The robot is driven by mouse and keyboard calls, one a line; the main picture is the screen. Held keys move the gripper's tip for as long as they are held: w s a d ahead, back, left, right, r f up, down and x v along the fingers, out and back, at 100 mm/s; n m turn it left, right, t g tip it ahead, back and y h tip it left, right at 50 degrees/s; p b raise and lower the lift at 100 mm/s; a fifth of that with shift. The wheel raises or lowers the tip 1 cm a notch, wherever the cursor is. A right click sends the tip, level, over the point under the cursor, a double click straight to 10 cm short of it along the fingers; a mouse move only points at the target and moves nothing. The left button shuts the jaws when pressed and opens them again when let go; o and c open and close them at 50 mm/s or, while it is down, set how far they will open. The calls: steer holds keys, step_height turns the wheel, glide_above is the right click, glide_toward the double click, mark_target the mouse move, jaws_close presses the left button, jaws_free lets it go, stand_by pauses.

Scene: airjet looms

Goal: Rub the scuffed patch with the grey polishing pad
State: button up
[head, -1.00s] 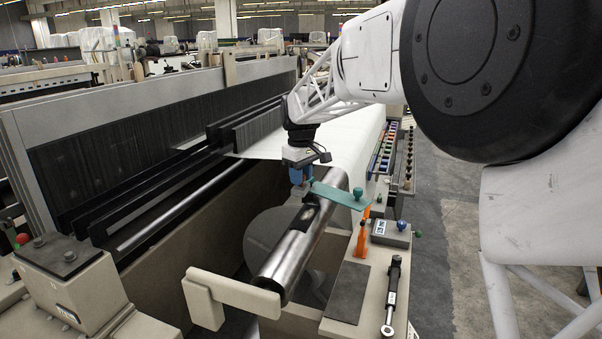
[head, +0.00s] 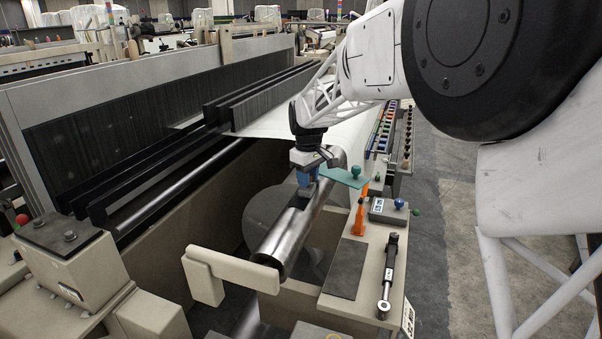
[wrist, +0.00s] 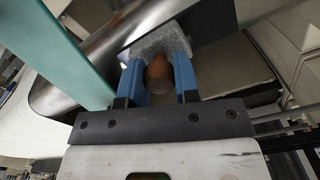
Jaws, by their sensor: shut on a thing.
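My gripper (head: 306,182) is over the steel roller (head: 285,238) in the head view. In the wrist view its blue fingers (wrist: 160,85) are shut on the brown knob (wrist: 159,75) of the grey polishing pad (wrist: 160,40). The pad is at the roller's surface (wrist: 75,85); whether it presses on it I cannot tell. In the head view only a dark bit shows under the fingers, and I cannot tell pad from patch there. The scuffed patch is not clearly seen and seems hidden under the pad and fingers.
A teal bar with a knob (head: 345,178) juts across the roller close beside my gripper; it also fills the left of the wrist view (wrist: 75,40). An orange clip (head: 359,219), a small meter (head: 388,210) and a black-handled tool (head: 388,272) are on the right ledge.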

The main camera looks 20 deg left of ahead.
steer(key=shift+d, duration=0.7)
steer(key=a, duration=0.4)
steer(key=shift+w, duration=0.4)
steer(key=shift+d+r, duration=0.1)
steer(key=shift+d, duration=0.7)
steer(key=shift+s+d+f, duration=0.1)
steer(key=shift+d+f, duration=0.1)
steer(key=shift+d, duration=0.95)
steer(key=shift+a+f, duration=0.1)
steer(key=shift+a, duration=0.15)
steer(key=a, duration=0.3)
steer(key=shift+a, duration=0.1)
steer(key=shift+a+r, duration=0.2)
steer(key=shift+r, duration=0.1)
step_height(320, 180, up, 8)
steer(key=shift+d+f, duration=0.1)
steer(key=shift+d, duration=0.05)
